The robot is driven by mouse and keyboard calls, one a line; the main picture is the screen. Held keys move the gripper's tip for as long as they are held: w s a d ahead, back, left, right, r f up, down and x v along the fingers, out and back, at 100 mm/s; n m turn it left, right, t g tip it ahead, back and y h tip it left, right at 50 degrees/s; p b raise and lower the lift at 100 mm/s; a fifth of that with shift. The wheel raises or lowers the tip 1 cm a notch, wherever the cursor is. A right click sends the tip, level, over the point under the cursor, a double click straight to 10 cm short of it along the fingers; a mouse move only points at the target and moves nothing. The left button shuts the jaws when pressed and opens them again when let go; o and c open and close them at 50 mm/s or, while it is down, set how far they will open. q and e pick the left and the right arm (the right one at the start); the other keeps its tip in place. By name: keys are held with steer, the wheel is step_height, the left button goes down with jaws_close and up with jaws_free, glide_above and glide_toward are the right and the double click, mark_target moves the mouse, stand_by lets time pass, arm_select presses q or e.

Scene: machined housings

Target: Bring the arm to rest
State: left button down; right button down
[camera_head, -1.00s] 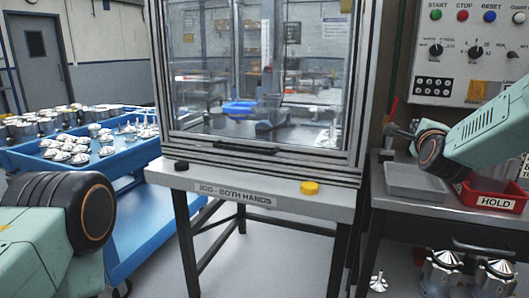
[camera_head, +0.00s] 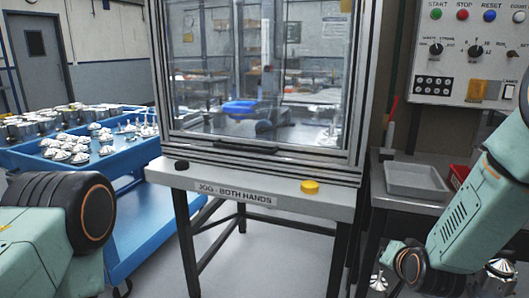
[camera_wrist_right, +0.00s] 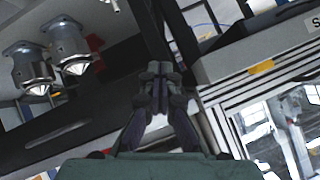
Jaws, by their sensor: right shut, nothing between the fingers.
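My right arm (camera_head: 470,220) comes in at the right edge of the head view and slopes down to a dark joint low in front of the side bench. Its gripper is outside the head view. In the right wrist view the right gripper (camera_wrist_right: 162,70) is shut, its dark fingers together with nothing between them. My left arm (camera_head: 45,225) shows at the lower left of the head view, folded close. The left gripper is out of sight.
A glazed machine (camera_head: 265,150) stands ahead with a jog shelf (camera_head: 235,190). A blue cart (camera_head: 125,155) with metal parts is left. A side bench (camera_head: 420,205) holds a grey tray (camera_head: 416,178) and a partly hidden red bin (camera_head: 459,174). Metal housings (camera_wrist_right: 65,48) show in the wrist view.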

steer(key=s+a+f+n+g, duration=0.2)
steer(key=s+f, duration=0.4)
steer(key=s, duration=0.7)
steer(key=s+a+f+n+g+y, duration=0.1)
steer(key=s+f+g, duration=0.4)
steer(key=s, duration=0.9)
steer(key=s+a+f+n+g, duration=0.3)
steer(key=s+f, duration=0.6)
steer(key=s, duration=0.4)
steer(key=shift+s+f+n+g+y, duration=0.2)
steer(key=shift+s+n+g+y, duration=0.15)
steer(key=shift+n+g, duration=0.2)
